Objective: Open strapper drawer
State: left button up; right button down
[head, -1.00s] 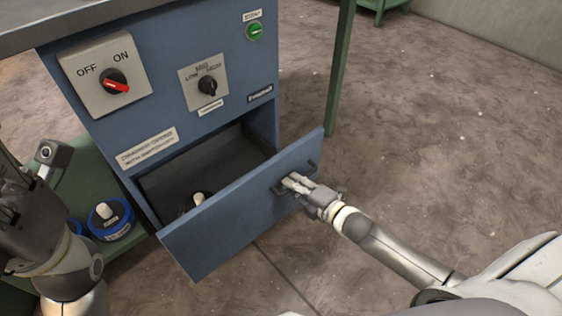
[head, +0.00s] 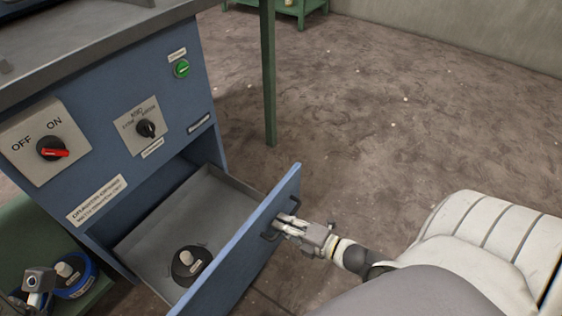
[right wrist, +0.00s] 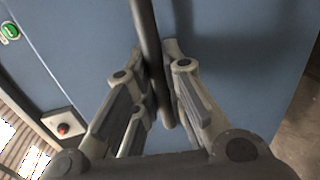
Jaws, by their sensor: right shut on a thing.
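The blue strapper cabinet (head: 105,140) stands at the left in the head view. Its drawer (head: 262,245) is pulled well out, and its grey inside shows. A dark round disc with a pale knob (head: 188,262) lies in the drawer. My right gripper (head: 282,225) is shut on the dark bar handle (head: 268,236) on the drawer front. In the right wrist view, the handle (right wrist: 150,45) runs between the two fingers, with the blue front behind it.
The cabinet has a red OFF/ON switch (head: 52,148) and a green button (head: 181,68). A green table leg (head: 268,75) stands behind. Floor at the right is clear.

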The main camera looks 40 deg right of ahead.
jog(key=c, duration=1.5)
grip_release()
jog(key=v, duration=1.2)
